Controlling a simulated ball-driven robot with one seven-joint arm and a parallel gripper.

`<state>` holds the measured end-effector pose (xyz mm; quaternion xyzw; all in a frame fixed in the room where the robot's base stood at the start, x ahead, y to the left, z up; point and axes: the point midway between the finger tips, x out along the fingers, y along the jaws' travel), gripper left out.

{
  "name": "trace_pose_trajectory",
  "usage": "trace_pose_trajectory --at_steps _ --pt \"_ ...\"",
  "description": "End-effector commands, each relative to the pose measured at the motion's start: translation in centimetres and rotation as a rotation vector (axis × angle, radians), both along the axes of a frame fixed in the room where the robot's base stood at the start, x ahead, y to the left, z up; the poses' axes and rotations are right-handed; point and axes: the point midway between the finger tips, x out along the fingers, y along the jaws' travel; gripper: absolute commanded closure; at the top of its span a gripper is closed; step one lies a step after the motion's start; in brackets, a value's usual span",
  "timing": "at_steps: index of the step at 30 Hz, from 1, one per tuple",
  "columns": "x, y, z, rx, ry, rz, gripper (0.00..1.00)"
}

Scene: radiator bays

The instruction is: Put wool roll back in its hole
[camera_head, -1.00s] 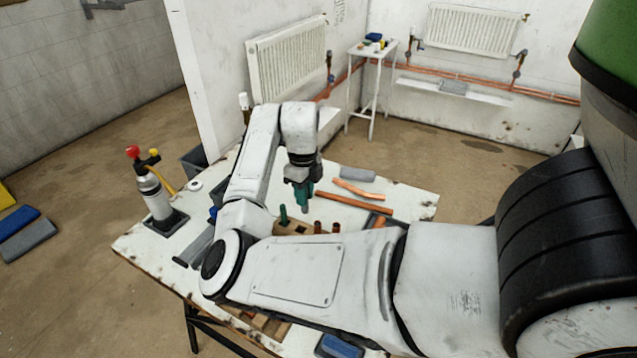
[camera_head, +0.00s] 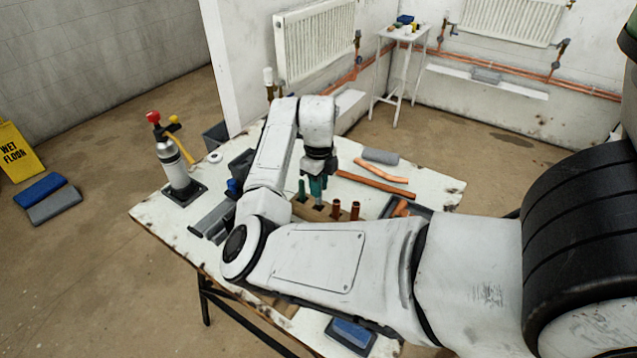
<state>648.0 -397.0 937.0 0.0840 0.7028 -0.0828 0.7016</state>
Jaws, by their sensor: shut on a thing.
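My gripper (camera_head: 317,187) points down over the wooden block with holes (camera_head: 325,213), near the middle of the table. It is shut on a small greyish roll (camera_head: 319,199), which I take to be the wool roll. Only its lower end shows below the greenish fingers. The roll is upright, at or just above a dark hole in the block; I cannot tell whether its end is inside. A green piece (camera_head: 301,190) stands in the block left of the gripper. My arm hides the block's near side.
A torch bottle (camera_head: 173,168) stands at the table's left. Copper pipes (camera_head: 375,184) and a grey roll-shaped thing (camera_head: 381,156) lie behind the block. A dark tray (camera_head: 405,208) is at the right, a blue thing (camera_head: 351,334) at the front.

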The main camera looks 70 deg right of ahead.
Motion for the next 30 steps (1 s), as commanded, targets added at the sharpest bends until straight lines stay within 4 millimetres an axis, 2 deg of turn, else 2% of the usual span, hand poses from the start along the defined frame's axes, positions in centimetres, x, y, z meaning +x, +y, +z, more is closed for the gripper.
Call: trace_pose_trajectory --at_steps 22,30 --pt "0.0 0.0 -0.5 -0.001 -0.001 0.0 1.0" --pt "0.0 0.0 -1.6 -0.002 -0.001 0.0 1.0"
